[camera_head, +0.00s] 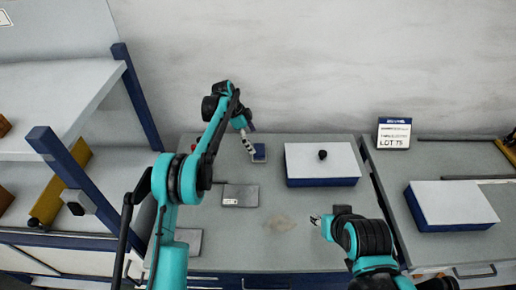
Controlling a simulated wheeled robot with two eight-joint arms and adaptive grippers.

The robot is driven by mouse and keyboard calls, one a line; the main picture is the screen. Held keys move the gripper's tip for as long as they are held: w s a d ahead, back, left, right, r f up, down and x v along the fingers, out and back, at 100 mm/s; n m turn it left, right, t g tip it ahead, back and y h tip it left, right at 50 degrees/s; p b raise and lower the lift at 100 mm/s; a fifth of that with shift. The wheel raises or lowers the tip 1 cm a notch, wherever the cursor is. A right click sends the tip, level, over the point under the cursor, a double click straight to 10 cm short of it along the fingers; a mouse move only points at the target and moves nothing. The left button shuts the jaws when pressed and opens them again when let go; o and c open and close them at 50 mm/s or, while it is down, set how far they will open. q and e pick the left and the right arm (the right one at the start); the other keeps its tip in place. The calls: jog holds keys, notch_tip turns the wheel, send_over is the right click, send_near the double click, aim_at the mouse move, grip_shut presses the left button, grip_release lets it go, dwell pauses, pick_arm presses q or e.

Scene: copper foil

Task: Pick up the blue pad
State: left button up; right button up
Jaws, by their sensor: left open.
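The small blue pad (260,153) lies on the grey table (270,262) near its back edge, left of a white-topped blue box. My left gripper (251,152) is open and points down at the pad's left side. It covers part of the pad, and I cannot tell whether it touches it. My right gripper (315,220) is low over the table's front right part, away from the pad. Its fingers are too small to judge, and nothing shows in them.
The white-topped blue box (320,170) with a black knob stands right of the pad. Another white-topped box (452,203) and a LOT 75 sign (394,135) stand on the right table. Shelving (60,95) is at left.

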aim_at(259, 150)
pick_arm(q)
jog(key=shift+d+f, duration=0.25)
jog(key=shift+f, duration=0.3)
jog(key=b+x, duration=0.2)
jog(key=x, duration=0.3)
jog(key=shift+s+d, duration=0.1)
jog(key=shift+d, duration=0.05)
jog(key=shift+s, duration=0.15)
jog(key=c, duration=1.4)
